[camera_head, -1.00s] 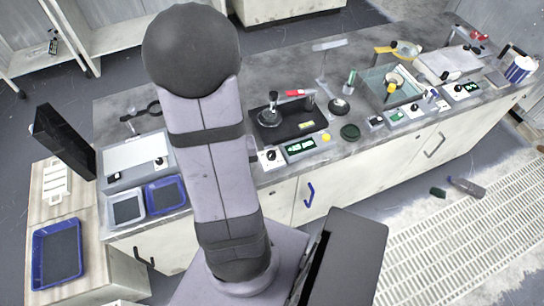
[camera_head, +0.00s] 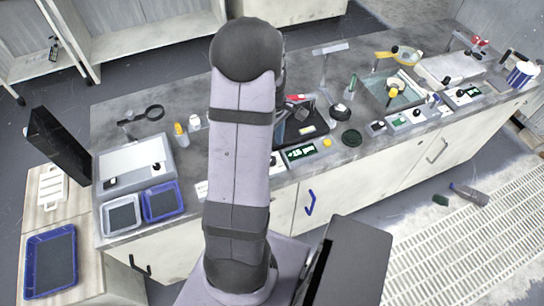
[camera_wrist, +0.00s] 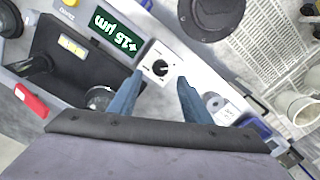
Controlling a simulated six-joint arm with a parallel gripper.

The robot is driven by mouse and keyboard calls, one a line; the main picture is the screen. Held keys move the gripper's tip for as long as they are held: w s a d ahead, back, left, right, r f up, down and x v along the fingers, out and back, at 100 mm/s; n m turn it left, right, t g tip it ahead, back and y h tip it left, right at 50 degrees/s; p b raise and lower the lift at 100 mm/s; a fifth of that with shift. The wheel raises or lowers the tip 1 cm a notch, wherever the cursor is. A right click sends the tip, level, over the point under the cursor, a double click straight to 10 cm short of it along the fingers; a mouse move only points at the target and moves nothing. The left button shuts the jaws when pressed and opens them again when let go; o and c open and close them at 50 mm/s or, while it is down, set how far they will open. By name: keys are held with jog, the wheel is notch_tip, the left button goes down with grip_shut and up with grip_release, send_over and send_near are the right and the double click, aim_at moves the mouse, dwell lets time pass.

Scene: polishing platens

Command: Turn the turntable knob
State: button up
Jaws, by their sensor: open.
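A black dial knob (camera_wrist: 160,68) sits on a small white panel (camera_wrist: 153,55) with markings around it, beside a green display reading "+15 um" (camera_wrist: 116,32). My open gripper (camera_wrist: 161,84) has its two blue fingers on either side of the knob's line in the wrist view, with nothing between them. The fingertips appear just short of the knob; whether they touch it I cannot tell. In the head view the knob (camera_head: 274,161) shows at the right edge of my arm, left of the green display (camera_head: 300,152). My gripper is mostly hidden behind my arm there.
A dark round disc (camera_wrist: 211,14) is on the other side. More knob panels (camera_head: 398,121) and displays stand further right along the grey bench (camera_head: 330,178). Blue trays (camera_head: 162,201) lie at left.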

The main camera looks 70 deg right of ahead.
jog(key=n, duration=0.3)
jog(key=shift+f, duration=0.15)
jog(key=shift+f+p, duration=0.75)
jog(key=shift+f, duration=2.8)
jog(key=shift+c, duration=0.5)
jog(key=c, duration=0.9)
